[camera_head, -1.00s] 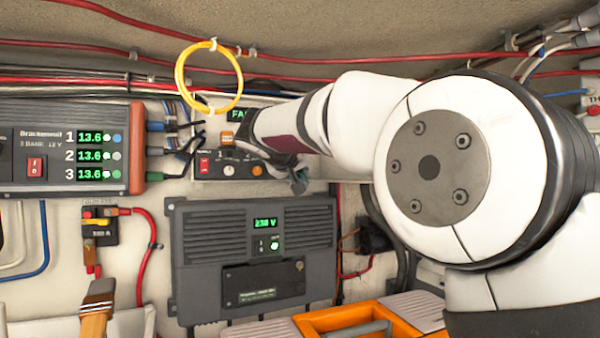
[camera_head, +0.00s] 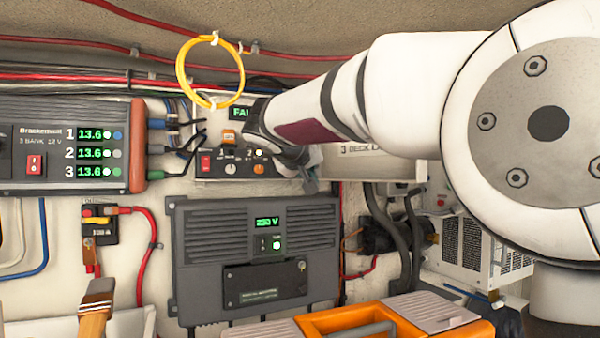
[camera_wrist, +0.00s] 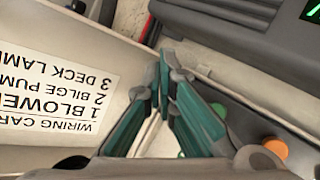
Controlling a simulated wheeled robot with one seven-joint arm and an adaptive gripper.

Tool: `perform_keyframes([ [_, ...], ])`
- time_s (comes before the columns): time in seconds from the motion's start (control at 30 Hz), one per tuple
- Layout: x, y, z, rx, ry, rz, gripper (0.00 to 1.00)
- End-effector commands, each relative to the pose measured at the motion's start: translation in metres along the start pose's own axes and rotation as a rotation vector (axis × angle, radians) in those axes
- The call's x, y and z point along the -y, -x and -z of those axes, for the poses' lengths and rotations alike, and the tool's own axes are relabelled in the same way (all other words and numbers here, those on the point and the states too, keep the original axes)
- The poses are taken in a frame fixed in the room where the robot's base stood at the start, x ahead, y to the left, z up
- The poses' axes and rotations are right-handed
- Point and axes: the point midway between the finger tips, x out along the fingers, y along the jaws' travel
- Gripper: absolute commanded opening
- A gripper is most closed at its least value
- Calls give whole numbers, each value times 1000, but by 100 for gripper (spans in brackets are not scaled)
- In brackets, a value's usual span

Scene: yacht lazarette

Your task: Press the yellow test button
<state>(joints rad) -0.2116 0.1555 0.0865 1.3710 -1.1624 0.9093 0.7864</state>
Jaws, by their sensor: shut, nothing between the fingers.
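A small control panel (camera_head: 204,181) is on the back wall, with a red rocker switch, a pale knob, an orange round button (camera_head: 258,169) and a small bright lamp above that button. An amber block (camera_head: 229,137) sits on its top edge. I cannot single out a yellow test button; my wrist hides part of the panel. My gripper (camera_head: 310,184) is at the panel's right end, mostly hidden behind my wrist. In the wrist view my gripper (camera_wrist: 166,72) is shut and empty, teal pads converging. The orange button (camera_wrist: 276,147) shows at lower right there, apart from the fingertips.
A pale wiring card (camera_wrist: 60,92) lies close left of the fingers in the wrist view. A grey inverter (camera_head: 254,255) is below the panel, a battery charger (camera_head: 68,147) to the left. A yellow cable loop (camera_head: 181,85) hangs above. An orange toolbox (camera_head: 318,322) stands below.

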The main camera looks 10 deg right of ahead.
Motion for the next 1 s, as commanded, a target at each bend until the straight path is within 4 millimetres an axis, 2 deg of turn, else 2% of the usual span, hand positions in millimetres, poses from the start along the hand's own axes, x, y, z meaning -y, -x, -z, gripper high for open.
perform_keyframes([
  [0.33, -12, 16, -12, 0, 0, 0, 0],
  [1.0, -12, 17, -12, 0, 1, 0, 0],
])
